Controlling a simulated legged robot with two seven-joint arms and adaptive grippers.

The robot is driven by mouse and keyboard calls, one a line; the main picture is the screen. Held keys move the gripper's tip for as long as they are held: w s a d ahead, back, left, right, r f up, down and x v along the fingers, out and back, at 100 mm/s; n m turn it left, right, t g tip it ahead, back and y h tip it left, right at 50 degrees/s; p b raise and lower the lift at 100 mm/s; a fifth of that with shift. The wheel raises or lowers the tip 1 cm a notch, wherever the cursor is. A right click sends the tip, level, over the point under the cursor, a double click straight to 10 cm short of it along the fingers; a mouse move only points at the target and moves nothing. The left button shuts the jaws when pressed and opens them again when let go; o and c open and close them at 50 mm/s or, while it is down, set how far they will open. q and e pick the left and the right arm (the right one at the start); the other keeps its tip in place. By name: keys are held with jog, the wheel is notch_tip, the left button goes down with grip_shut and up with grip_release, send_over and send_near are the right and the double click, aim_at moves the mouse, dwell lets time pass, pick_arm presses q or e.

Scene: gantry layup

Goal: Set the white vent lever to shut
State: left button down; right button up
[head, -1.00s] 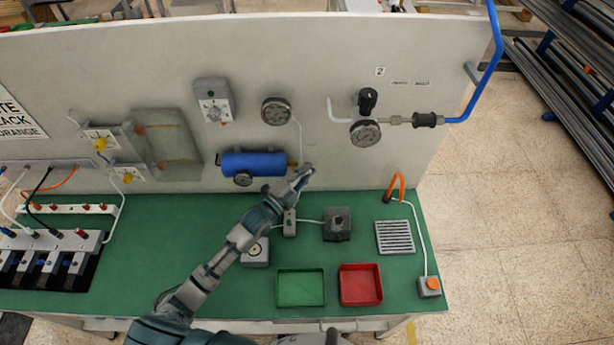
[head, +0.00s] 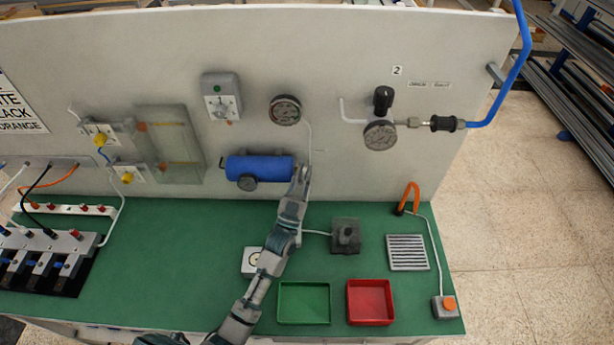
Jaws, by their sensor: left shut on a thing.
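The blue air tank (head: 258,169) is fixed to the upright panel, with a small round gauge (head: 248,184) under it. My left gripper (head: 302,174) is at the tank's right end, fingers pointing up along the panel. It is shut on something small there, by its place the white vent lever. The fingers cover the lever, so its angle cannot be told. My left forearm rises from the bottom edge over the green bench. My right gripper is not in view.
A round gauge (head: 285,110) and a grey switch box (head: 221,97) are above the tank. A dark block (head: 345,236), a green tray (head: 304,320), a red tray (head: 370,302) and a slotted plate (head: 407,253) are on the bench (head: 170,245). The bench's left-middle is clear.

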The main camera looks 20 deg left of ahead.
aim_at(301, 178)
pick_arm(q)
jog(key=shift+a+f+n+t+y+b, duration=0.15)
jog(key=shift+n+t+y+b, duration=0.05)
jog(key=shift+n+y, duration=1)
jog(key=shift+a+f+n+t+y+b, duration=0.1)
jog(key=shift+a+n+t+y+b, duration=0.1)
jog(key=shift+n+y, duration=0.95)
jog(key=shift+s+r+n, duration=0.1)
jog(key=shift+r+n, duration=0.05)
jog(key=shift+n, duration=0.3)
jog(key=c, duration=1.2)
grip_release()
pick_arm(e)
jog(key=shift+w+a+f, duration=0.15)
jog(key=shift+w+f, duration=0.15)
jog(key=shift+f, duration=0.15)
pick_arm(q)
jog(key=shift+r, duration=0.1)
jog(key=v, duration=0.3)
jog(key=shift+d+f, duration=0.1)
jog(key=shift+f, duration=0.25)
jog(key=s, duration=0.7)
jog(key=s+d, duration=0.1)
jog(key=s, duration=0.3)
jog(key=shift+s+r, duration=0.25)
jog(key=shift+s, duration=0.1)
